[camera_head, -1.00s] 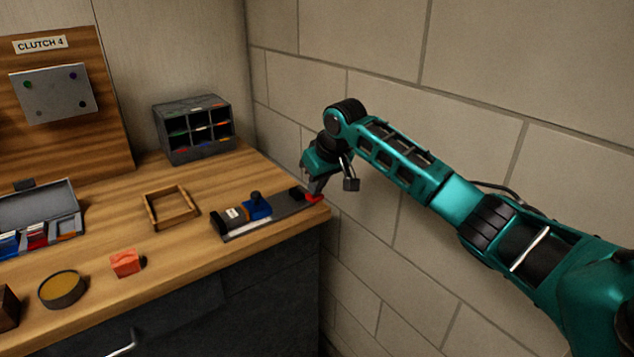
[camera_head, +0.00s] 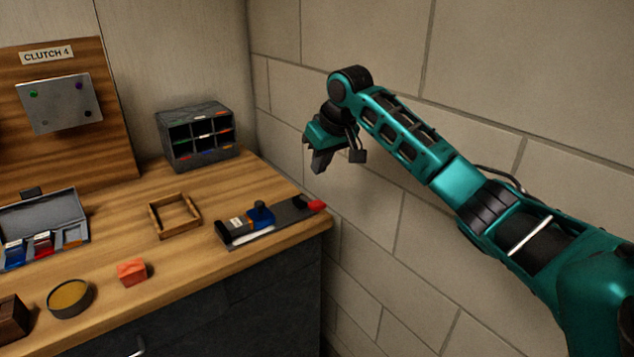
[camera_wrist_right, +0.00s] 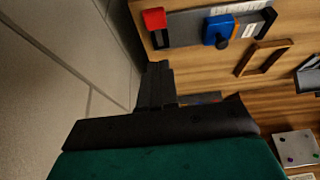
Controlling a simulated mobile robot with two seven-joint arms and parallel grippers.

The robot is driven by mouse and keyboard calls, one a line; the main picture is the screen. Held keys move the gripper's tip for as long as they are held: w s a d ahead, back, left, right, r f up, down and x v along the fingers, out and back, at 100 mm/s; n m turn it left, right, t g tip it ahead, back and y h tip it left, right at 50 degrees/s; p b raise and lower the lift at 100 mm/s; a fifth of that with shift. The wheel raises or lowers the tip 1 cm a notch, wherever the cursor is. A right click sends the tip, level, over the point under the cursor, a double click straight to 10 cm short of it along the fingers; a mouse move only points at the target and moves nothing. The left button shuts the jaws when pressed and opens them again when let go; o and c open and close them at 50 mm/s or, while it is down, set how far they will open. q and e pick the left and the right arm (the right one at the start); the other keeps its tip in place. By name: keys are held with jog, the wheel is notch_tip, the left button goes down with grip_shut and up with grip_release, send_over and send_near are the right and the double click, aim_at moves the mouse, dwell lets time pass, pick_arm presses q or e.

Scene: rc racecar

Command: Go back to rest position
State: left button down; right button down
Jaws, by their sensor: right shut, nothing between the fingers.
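My right gripper (camera_head: 319,163) is shut and empty, raised above the right end of the workbench near the block wall. Its dark fingers (camera_wrist_right: 156,85) also show in the right wrist view, apart from everything on the bench. Below it on the bench lies a dark rail device with a blue block (camera_head: 261,216) and a red end (camera_head: 317,206). The blue block (camera_wrist_right: 218,31) and red end (camera_wrist_right: 155,18) show at the top of the wrist view. My left gripper is in neither view.
The wooden bench (camera_head: 190,270) holds a small wooden frame (camera_head: 153,222), a compartment organizer (camera_head: 197,137), an orange-red block (camera_head: 132,272), a round tin (camera_head: 70,298) and an open grey case (camera_head: 45,225). A block wall (camera_head: 500,70) stands close behind my right arm.

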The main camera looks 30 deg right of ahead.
jog(key=w+v, duration=0.1)
jog(key=v, duration=0.5)
jog(key=s+a+f+n, duration=0.1)
jog(key=s+a+f, duration=0.35)
jog(key=f, duration=0.25)
jog(key=s+a+f+n+g, duration=0.1)
jog(key=s+a+f, duration=0.35)
jog(key=f, duration=0.25)
jog(key=s+a+f+n, duration=0.1)
jog(key=s+a+f, duration=0.2)
jog(key=a+f, duration=0.3)
jog(key=s+f+m, duration=0.1)
jog(key=s+f, duration=0.2)
jog(key=s, duration=0.8)
jog(key=s+f+m, duration=0.1)
jog(key=s+f, duration=0.1)
jog(key=s, duration=1)
jog(key=w+a+f+t+y, duration=0.1)
jog(key=w+a+f+t, duration=0.2)
jog(key=w+f+t, duration=0.3)
notch_tip(320, 180, down, 3)
jog(key=shift+w+a+f+n+t+y, duration=0.15)
jog(key=shift+w+a+n+t+y, duration=0.2)
jog(key=shift+w, duration=0.5)
jog(key=shift+d, duration=0.15)
